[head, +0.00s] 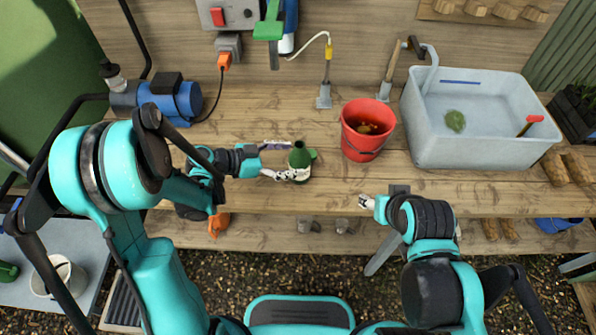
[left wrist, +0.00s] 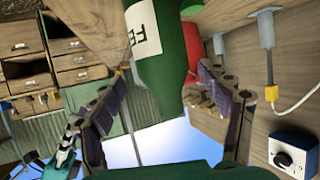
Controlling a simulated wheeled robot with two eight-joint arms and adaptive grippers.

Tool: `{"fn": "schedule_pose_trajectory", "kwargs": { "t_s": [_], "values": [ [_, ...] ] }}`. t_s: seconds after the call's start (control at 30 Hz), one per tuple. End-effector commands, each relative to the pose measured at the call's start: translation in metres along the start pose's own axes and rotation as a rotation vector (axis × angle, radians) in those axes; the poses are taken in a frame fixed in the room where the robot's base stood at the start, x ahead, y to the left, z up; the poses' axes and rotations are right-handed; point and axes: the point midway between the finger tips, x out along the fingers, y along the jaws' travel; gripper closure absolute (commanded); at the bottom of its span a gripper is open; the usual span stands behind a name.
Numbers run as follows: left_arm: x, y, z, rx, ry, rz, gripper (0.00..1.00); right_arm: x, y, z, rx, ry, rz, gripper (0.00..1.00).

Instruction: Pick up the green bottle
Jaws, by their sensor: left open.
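The green bottle (head: 299,158) stands upright on the wooden workbench, its dark neck pointing up, with a pale label low on its side. It also shows large in the left wrist view (left wrist: 165,70), cut off by the top edge, with part of a lettered white label. My left gripper (head: 284,160) is open just left of the bottle. In the left wrist view its two fingers (left wrist: 165,95) stand either side of the bottle's lower picture area; contact is not clear. My right gripper (head: 368,203) is over the bench's front edge, apart from the bottle; its jaws are too small to read.
A red bucket (head: 347,144) of dark liquid stands right of the bottle. A grey basin (head: 470,155) of water is farther right. A blue pump (head: 184,102) sits at the back left. Bench between bottle and back wall is mostly clear.

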Motion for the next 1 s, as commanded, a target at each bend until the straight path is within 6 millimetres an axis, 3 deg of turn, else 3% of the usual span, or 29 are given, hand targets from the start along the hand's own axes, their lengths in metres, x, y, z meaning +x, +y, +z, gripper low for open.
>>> {"fn": "schedule_pose_trajectory", "kwargs": {
  "t_s": [0.5, 0.83, 0.87, 1.0],
  "values": [
    [0.068, -0.003, 0.008, 0.002, 0.001, 0.003, 0.23, 0.024, 0.0, 0.017, 0.0, 0.0, 0.0, 0.47],
    [0.076, -0.004, 0.005, 0.001, 0.001, 0.0, 0.23, 0.025, 0.0, 0.018, 0.0, 0.0, 0.0, 0.47],
    [0.076, -0.004, 0.005, 0.001, 0.001, 0.0, 0.29, 0.025, 0.0, 0.018, 0.0, 0.0, 0.0, 0.47],
    [0.076, -0.004, 0.005, 0.001, 0.001, 0.0, 0.66, 0.025, 0.0, 0.018, 0.0, 0.0, 0.0, 0.47]
  ]
}}
